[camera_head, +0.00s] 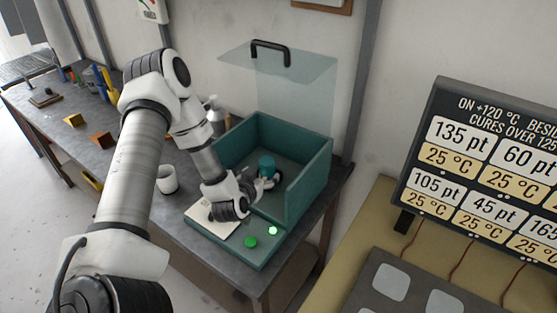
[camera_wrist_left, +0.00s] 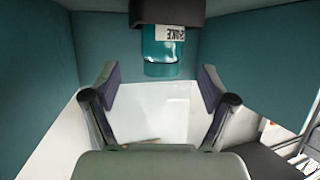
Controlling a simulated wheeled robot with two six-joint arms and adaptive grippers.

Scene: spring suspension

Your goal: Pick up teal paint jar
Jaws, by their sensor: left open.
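The teal paint jar (camera_head: 266,162) stands inside a teal open-fronted box (camera_head: 308,168). In the left wrist view the jar (camera_wrist_left: 160,68) shows ahead of the fingers, with a white label carrying dark letters and a dark part (camera_wrist_left: 166,11) at one end. My left gripper (camera_head: 262,184) reaches into the box from the front. Its two fingers (camera_wrist_left: 158,85) are open and apart, with the jar beyond the gap; nothing is held. The gripper partly hides the jar's lower part in the head view. My right gripper is not in view.
A clear lid with a black handle (camera_head: 271,46) stands raised over the box. The box walls are close on both sides. A white cup (camera_head: 167,180) stands on the bench to the left.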

